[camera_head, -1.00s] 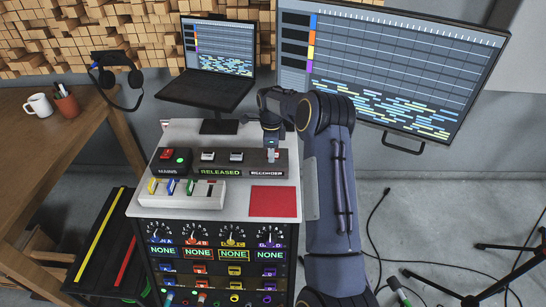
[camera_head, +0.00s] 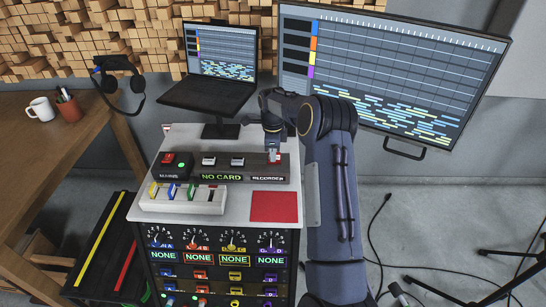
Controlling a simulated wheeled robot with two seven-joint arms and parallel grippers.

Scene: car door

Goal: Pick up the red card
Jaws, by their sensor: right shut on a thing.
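My right gripper (camera_head: 273,150) points down over the right end of the recorder (camera_head: 225,171), at the back of the grey console top. It is shut on a small reddish piece, the red card (camera_head: 274,157), which shows only as a sliver between the fingers. The recorder's display reads "NO CARD". I cannot tell how far the card is above the recorder. My left gripper is not in view.
A flat red square pad (camera_head: 274,206) lies clear at the console's front right. A white box with coloured sliders (camera_head: 183,198) lies left of it. A laptop (camera_head: 213,75) and a large monitor (camera_head: 400,75) stand behind. Cables lie on the floor at right.

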